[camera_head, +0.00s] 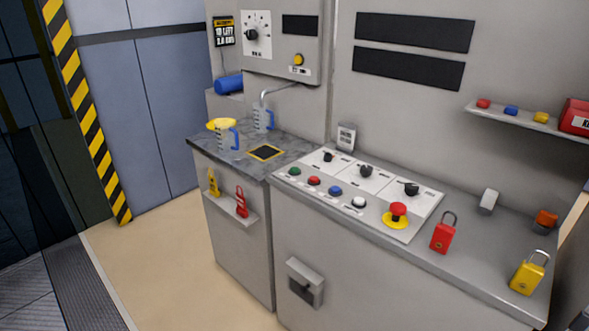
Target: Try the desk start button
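The desk has a white control panel (365,190) on its sloped top. Along the panel's front edge sit a green button (295,171), a red button (314,181), a blue button (336,191) and a white button (359,202). Their labels are too small to read, so I cannot tell which is marked start. A red mushroom button (398,209) on a yellow base is at the panel's right end. Black knobs (366,171) sit behind the row. No button is seen lit. Neither of my grippers is in view.
A red padlock (442,236) and a yellow padlock (527,275) stand on the desk's right part. Jugs with blue handles (235,138) stand on the counter at left, one holding a yellow funnel (220,124). The floor (165,255) at left is clear.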

